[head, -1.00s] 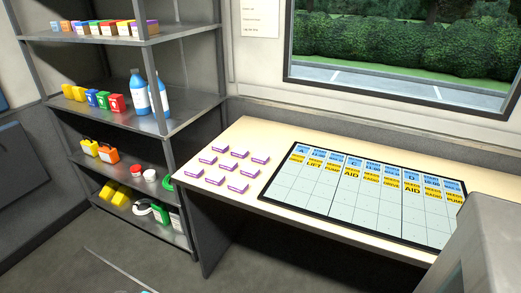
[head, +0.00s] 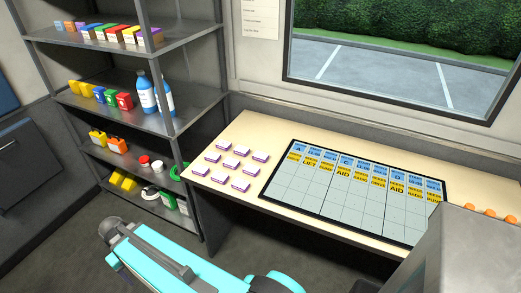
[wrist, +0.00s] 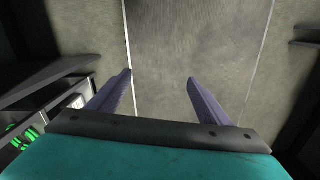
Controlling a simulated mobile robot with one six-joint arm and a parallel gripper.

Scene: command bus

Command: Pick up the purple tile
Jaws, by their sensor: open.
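Several white tiles with purple edges (head: 232,162) lie in loose rows on the left end of the pale desk (head: 262,133). I cannot tell one purple tile apart from the others. My gripper (wrist: 160,78) shows in the wrist view with its two purple-grey fingers apart and nothing between them. It faces the grey floor (wrist: 195,35). In the head view only my teal arm shows at the bottom, below and in front of the desk, apart from the tiles. The fingertips are not clear there.
A dark-framed board (head: 350,190) with blue and yellow labels lies right of the tiles. A grey shelf unit (head: 130,110) with boxes and blue bottles (head: 147,92) stands left of the desk. A grey block (head: 450,250) fills the lower right. Orange objects (head: 490,211) sit behind it.

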